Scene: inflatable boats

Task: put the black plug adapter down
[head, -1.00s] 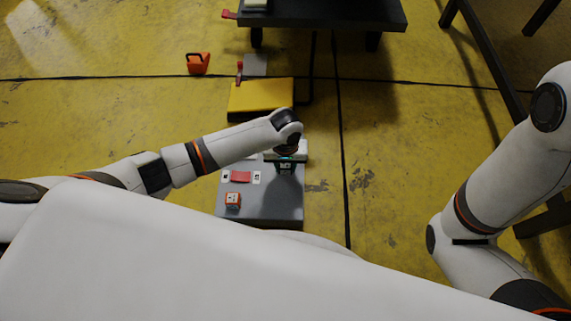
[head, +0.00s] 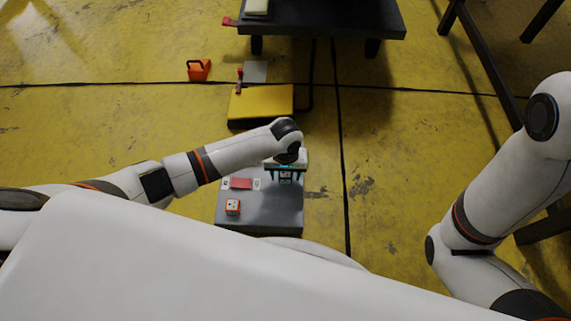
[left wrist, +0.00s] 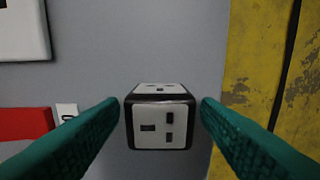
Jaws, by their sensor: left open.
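The black plug adapter (left wrist: 160,125), a small cube with white socket faces and black edges, is between my left fingertips in the left wrist view. It appears to rest on the grey tabletop (left wrist: 100,80); any gap underneath cannot be seen. My left gripper (left wrist: 160,103) is open, with a narrow gap on each side of the adapter. In the head view my left gripper (head: 286,171) points down over the right part of the grey table (head: 262,215), and the adapter shows small below it (head: 286,180). My right arm is at the right; its gripper is out of view.
An orange and white cube (head: 232,207) stands at the table's front left. A red item (head: 241,184) lies between small white labels. A pale box (left wrist: 22,30) lies on the tabletop, partly hidden by my arm in the head view. A yellow case (head: 262,102) stands beyond.

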